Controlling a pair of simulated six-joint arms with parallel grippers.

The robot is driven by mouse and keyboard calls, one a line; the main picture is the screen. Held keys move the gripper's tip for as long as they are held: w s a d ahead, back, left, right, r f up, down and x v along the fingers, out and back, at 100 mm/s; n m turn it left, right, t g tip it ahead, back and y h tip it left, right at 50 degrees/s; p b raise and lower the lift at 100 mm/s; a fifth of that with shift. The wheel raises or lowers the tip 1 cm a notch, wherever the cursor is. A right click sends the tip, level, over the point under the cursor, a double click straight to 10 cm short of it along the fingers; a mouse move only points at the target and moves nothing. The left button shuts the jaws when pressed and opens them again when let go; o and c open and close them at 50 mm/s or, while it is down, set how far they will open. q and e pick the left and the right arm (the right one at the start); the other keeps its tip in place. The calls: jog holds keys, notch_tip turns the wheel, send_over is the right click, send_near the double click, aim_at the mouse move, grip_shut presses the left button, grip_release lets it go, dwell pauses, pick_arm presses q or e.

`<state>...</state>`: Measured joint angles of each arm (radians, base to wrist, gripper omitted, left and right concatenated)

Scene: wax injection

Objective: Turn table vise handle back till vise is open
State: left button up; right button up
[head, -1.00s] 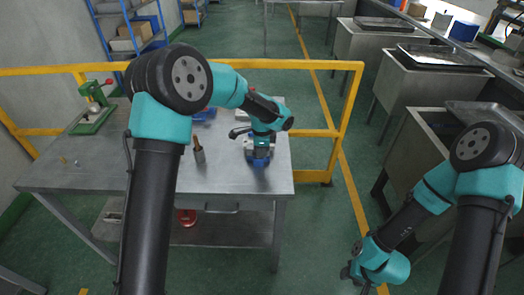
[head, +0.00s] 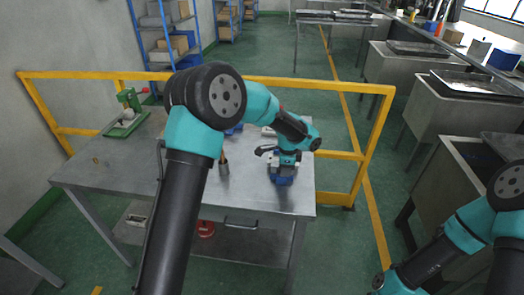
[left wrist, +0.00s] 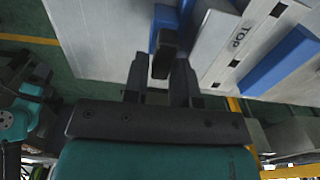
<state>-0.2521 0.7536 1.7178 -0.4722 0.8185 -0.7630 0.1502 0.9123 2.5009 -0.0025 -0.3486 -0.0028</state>
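The table vise (head: 282,180) has a blue base and stands near the right front edge of the grey table (head: 245,199). In the left wrist view its blue jaw (left wrist: 283,60) and a pale block marked TOP (left wrist: 222,40) fill the upper right. The dark vise handle (left wrist: 164,56) lies between the fingers of my left gripper (left wrist: 161,72), which look closed up to its sides. In the head view my left gripper (head: 288,161) is over the vise, and my arm partly hides it. My right gripper (head: 378,282) is cut off at the bottom edge, far from the vise.
A brown-handled tool in a holder (head: 223,168) stands left of the vise. A green press with a red knob (head: 130,112) is at the back left of the table. A yellow railing (head: 340,88) runs behind. Metal sinks (head: 462,84) line the right side.

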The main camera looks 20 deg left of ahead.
pick_arm(q)
jog(key=m, duration=0.3)
jog(key=s+m, duration=0.1)
jog(key=m, duration=0.2)
jog(key=shift+m, duration=0.3)
notch_tip(320, 180, up, 17)
jog(key=s+a+f+n, duration=0.2)
jog(key=a+n, duration=2.2)
jog(key=n, duration=0.5)
jog(key=shift+n+t, duration=0.3)
jog(key=shift+n, duration=0.1)
dwell(0.4)
